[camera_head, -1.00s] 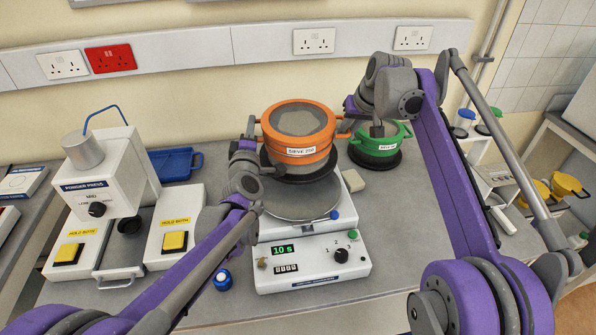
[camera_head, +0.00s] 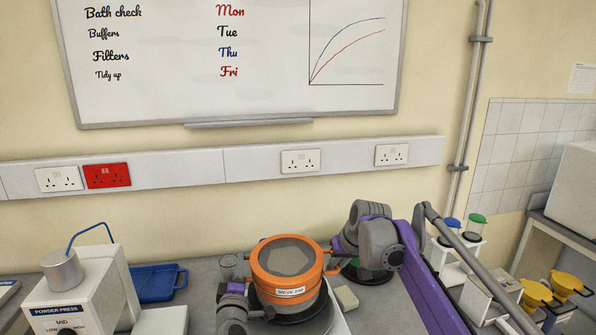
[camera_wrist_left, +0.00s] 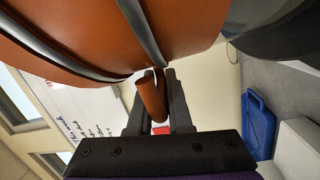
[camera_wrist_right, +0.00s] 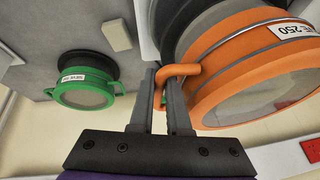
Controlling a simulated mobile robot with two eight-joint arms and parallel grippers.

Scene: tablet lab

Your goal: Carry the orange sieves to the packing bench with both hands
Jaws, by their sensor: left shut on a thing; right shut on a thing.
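The orange sieves (camera_head: 284,281), a stack with a labelled front, are upright over a dark round base in the head view. My left gripper (camera_head: 238,287) is at their left side. In the left wrist view its fingers (camera_wrist_left: 160,100) are shut on an orange handle (camera_wrist_left: 150,102). My right gripper (camera_head: 338,268) is at their right side. In the right wrist view its fingers (camera_wrist_right: 160,95) are shut on the opposite handle (camera_wrist_right: 179,70). Whether the stack is clear of the shaker cannot be told. I cannot make out the packing bench.
A green sieve (camera_wrist_right: 84,85) stands nearby, mostly hidden behind my right arm in the head view. A powder press (camera_head: 70,300) and blue tray (camera_head: 157,284) are left. A small pale block (camera_head: 346,298) lies right of the stack. Yellow-topped items (camera_head: 537,293) stand far right.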

